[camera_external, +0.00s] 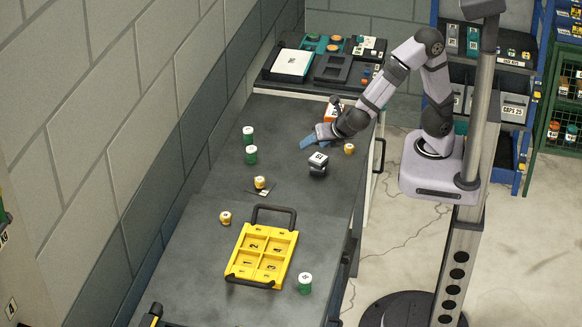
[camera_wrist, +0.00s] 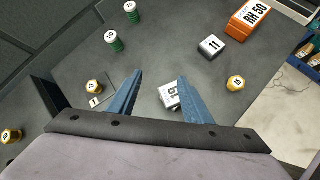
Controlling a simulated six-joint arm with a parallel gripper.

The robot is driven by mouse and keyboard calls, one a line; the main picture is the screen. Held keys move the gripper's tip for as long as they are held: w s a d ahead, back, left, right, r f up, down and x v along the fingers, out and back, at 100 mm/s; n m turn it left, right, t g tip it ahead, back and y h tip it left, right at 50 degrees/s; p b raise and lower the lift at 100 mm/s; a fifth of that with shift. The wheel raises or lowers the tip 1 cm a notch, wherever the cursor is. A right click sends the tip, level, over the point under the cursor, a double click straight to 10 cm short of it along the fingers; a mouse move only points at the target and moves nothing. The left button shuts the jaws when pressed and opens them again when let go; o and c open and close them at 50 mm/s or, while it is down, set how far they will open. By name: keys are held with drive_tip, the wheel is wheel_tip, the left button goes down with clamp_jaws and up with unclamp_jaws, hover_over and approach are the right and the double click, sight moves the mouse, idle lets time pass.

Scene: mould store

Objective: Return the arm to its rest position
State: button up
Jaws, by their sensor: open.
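My gripper (camera_external: 308,142) is raised over the far half of the dark bench, with my arm reaching in from the right. In the wrist view its two blue fingers (camera_wrist: 161,76) stand apart. A silver block with a white number label (camera_wrist: 168,97) shows between and beyond the fingers, partly hidden by the right one. It is not held. In the external view this block (camera_external: 318,164) lies on the bench just below and in front of the gripper. A second silver block marked 11 (camera_wrist: 211,46) lies farther off in the wrist view.
An orange box (camera_wrist: 250,19) stands near the block marked 11. Green cylinders (camera_external: 251,154) and small yellow ones (camera_external: 349,149) stand about the bench. A yellow tray (camera_external: 290,246) with numbered, empty compartments lies nearer. A parts board (camera_external: 270,78) fills the far end.

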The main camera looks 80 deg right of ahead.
drive_tip(key=s+d+f+m+g, duration=0.1)
drive_tip(key=s+d+m+g, duration=0.1)
drive_tip(key=m, duration=0.3)
drive_tip(key=s+d+f+m+g+y, duration=0.1)
drive_tip(key=s+d+f+m+g, duration=0.1)
drive_tip(key=s+d+m, duration=0.2)
drive_tip(key=s+d+f+m+g+y, duration=0.1)
drive_tip(key=s+d+m+g, duration=0.1)
drive_tip(key=s+m, duration=0.3)
drive_tip(key=shift+s+d+f+m+p, duration=0.15)
drive_tip(key=shift+d+m, duration=0.1)
drive_tip(key=shift+m, duration=0.25)
drive_tip(key=shift+s+d+f+m+p, duration=0.15)
drive_tip(key=shift+d+m, duration=0.1)
drive_tip(key=shift+m, duration=0.25)
drive_tip(key=m, duration=0.1)
drive_tip(key=s+m+y, duration=0.1)
drive_tip(key=m, duration=0.1)
drive_tip(key=s+m+g+y, duration=0.1)
drive_tip(key=m, duration=0.1)
drive_tip(key=shift+s+a+f, duration=0.1)
drive_tip(key=shift+a+f, duration=0.1)
drive_tip(key=shift+f, duration=0.05)
drive_tip(key=m, duration=0.2)
drive_tip(key=m+y, duration=0.1)
drive_tip(key=shift+s+a+f+m, duration=0.1)
drive_tip(key=shift+s+a+m, duration=0.25)
drive_tip(key=shift+m, duration=0.05)
